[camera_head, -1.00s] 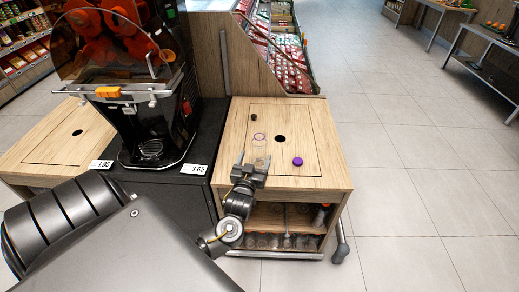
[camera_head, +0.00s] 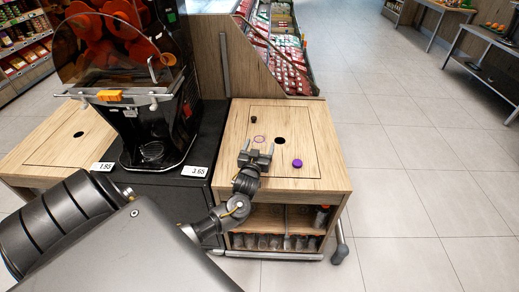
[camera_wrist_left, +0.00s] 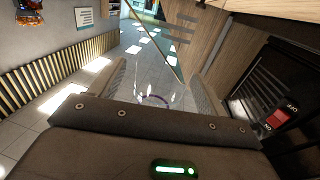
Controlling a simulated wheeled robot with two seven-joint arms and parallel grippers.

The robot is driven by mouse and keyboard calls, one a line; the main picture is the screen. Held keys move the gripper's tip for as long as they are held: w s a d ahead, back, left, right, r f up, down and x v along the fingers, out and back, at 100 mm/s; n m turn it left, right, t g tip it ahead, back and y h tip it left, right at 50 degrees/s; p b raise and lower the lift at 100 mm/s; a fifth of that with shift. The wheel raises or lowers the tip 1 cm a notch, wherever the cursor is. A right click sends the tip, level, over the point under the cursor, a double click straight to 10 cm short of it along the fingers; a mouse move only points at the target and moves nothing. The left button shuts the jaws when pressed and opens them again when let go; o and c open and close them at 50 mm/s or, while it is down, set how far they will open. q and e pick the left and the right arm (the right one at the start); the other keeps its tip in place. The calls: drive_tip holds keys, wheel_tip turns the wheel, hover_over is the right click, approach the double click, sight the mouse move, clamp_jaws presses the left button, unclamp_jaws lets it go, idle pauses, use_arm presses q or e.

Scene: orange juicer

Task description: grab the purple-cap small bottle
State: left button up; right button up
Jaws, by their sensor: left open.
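A clear small bottle with a purple ring (camera_head: 259,139) at its top stands on the wooden counter (camera_head: 310,130). Its body is mostly hidden behind my left gripper (camera_head: 257,154) in the head view. In the left wrist view the purple ring (camera_wrist_left: 153,100) of the clear bottle shows between the two fingers of my left gripper (camera_wrist_left: 158,85). The fingers are open, one on each side, and I cannot tell if they touch it. My right gripper is not in view.
The orange juicer (camera_head: 130,85) stands left of the counter, with price tags (camera_head: 195,171) at its front. A dark round hole (camera_head: 279,141) is in the countertop. Several clear containers (camera_head: 275,242) fill the shelf below.

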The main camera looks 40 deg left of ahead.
use_arm(q)
drive_tip(key=c, duration=1.1)
drive_tip(key=shift+o, duration=0.2)
drive_tip(key=shift+r, duration=0.55)
drive_tip(key=s+d+r, duration=0.3)
drive_tip(key=s+r, duration=0.9)
drive_tip(key=s, duration=0.1)
drive_tip(key=shift+s, duration=0.35)
